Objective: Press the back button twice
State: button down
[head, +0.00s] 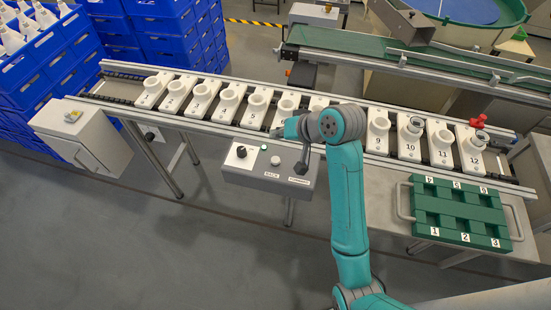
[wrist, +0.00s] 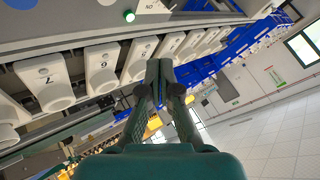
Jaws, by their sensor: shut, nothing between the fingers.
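The grey control box (head: 245,176) stands in front of the conveyor. Its pale round back button (head: 275,160) sits above the "BACK" label. My gripper (head: 300,168) is shut and empty, right of the back button and over the "FORWARD" side of the box. It hides the button there. The head view does not clearly show how high the fingertips are above the box. In the wrist view my gripper (wrist: 160,68) has its fingers together. The back button is not identifiable there.
A dark knob (head: 241,151) and a green lamp (head: 264,147) are left of and behind the back button. The lamp shows in the wrist view (wrist: 129,15). Numbered white holders line the conveyor (head: 92,98) behind. A green tray (head: 426,218) lies at the right.

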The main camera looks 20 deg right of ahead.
aim_at(277, 160)
jog(key=shift+f, duration=4.35)
jog(key=shift+f, duration=0.4)
jog(key=shift+f, duration=0.5)
jog(key=shift+r, duration=3.45)
jog(key=shift+f, duration=0.1)
